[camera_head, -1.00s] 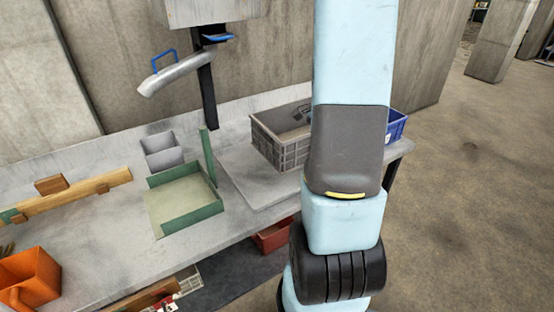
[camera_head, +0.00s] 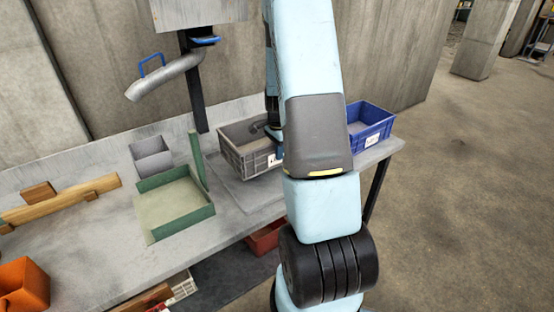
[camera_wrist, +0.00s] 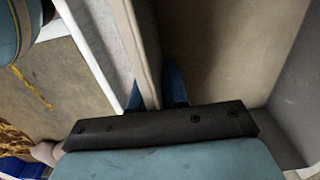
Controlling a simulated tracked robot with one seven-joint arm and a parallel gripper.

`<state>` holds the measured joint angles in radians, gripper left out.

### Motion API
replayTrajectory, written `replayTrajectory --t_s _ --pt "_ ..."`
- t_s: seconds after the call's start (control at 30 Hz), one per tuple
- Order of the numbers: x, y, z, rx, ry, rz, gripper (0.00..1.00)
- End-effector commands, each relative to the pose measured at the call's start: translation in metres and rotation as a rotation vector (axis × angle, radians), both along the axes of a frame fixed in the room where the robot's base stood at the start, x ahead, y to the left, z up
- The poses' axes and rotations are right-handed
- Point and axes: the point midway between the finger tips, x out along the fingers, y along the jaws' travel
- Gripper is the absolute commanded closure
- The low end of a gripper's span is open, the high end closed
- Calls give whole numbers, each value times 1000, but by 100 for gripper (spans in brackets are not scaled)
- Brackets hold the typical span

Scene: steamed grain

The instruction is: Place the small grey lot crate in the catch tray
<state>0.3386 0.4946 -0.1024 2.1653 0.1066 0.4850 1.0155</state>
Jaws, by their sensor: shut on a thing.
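The small grey lot crate (camera_head: 245,155) is at the right part of the bench in the head view, with a white label on its side. My gripper (camera_head: 266,128) is at its rim, partly hidden by my arm. In the wrist view, my gripper (camera_wrist: 156,94) is shut on a wall of the crate (camera_wrist: 138,45), one blue finger on each side. The crate's inside shows to the right of that wall. I cannot tell how far the crate is above the bench. The green catch tray (camera_head: 180,225) lies left of the crate, and its bottom looks bare.
A blue crate (camera_head: 372,128) stands right of my arm. A small grey two-part bin (camera_head: 150,156) stands behind the tray. A metal spout (camera_head: 163,78) hangs above. A green upright (camera_head: 198,160) stands at the tray's right back. An orange bin (camera_head: 24,285) is at lower left.

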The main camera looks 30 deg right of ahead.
Motion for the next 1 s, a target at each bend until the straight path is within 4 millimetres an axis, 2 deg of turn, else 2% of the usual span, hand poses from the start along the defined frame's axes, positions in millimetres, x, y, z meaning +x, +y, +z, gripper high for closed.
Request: replayTrajectory --t_s 0.13,0.37,0.7,0.73,1.0 --pt "6 2 -9 0 1 1 100" --pt "5 2 -35 0 1 0 100" --pt "5 2 -38 0 -1 1 100" --pt "5 2 -38 0 0 1 84" --pt "5 2 -38 0 0 1 60"
